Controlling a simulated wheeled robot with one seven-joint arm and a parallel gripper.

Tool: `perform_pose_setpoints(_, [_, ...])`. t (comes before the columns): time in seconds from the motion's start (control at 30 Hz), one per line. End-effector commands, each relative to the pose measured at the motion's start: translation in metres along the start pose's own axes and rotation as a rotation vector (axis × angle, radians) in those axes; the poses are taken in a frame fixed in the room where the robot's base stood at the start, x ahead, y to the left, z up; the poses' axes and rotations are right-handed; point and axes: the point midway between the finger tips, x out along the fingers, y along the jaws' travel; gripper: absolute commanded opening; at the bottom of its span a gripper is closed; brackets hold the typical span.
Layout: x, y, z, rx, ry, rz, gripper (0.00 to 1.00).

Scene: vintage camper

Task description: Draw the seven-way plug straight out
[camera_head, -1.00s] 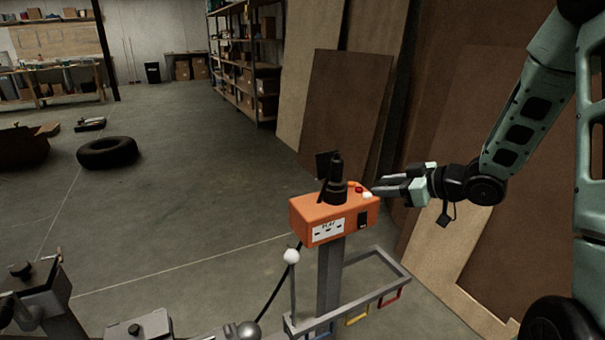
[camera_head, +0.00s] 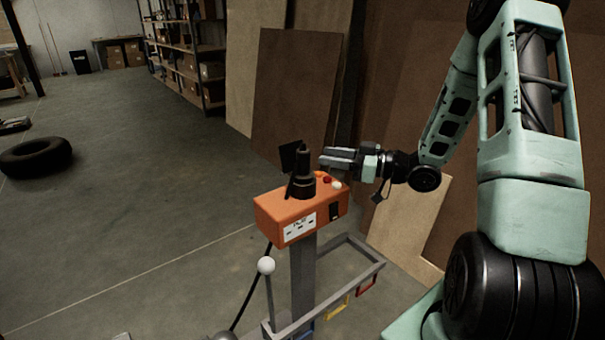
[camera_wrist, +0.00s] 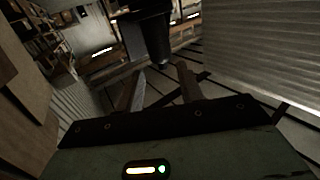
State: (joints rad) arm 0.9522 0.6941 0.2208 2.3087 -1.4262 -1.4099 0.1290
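The black seven-way plug (camera_head: 308,167) stands upright on top of the orange box (camera_head: 288,208), with a dark flap (camera_head: 290,157) raised beside it on the left. In the wrist view a dark, upright cylinder (camera_wrist: 155,38), which looks like the plug, is just ahead of the fingers. My gripper (camera_head: 324,160) reaches in from the right, roughly level, with its fingertips close to the plug's right side. In the wrist view my gripper (camera_wrist: 160,78) has its two fingers apart with nothing between them. Whether a fingertip touches the plug cannot be told.
Red and white buttons (camera_head: 332,182) sit on the box top below my gripper. A grey post (camera_head: 303,275) carries the box above a grey frame (camera_head: 345,290). A white-knobbed lever (camera_head: 266,265) stands in front. Brown panels (camera_head: 295,100) lean behind.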

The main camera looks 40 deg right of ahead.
Motion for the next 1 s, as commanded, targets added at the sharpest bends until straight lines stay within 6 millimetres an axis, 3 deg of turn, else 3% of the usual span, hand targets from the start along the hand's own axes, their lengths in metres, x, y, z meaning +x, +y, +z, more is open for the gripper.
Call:
perform_pose_setpoints(0.1, [0.017, 0.0, -0.001, -0.002, 0.0, -0.002, 0.37])
perform_pose_setpoints(0.33, [0.032, -0.001, 0.0, -0.001, -0.001, -0.001, 0.37])
perform_pose_setpoints(0.6, [0.07, -0.002, 0.0, -0.001, 0.0, 0.0, 0.37])
perform_pose_setpoints(0.93, [0.077, -0.001, 0.001, -0.002, -0.001, 0.001, 0.37])
perform_pose_setpoints(1.0, [0.077, -0.001, 0.001, -0.002, -0.001, 0.001, 0.18])
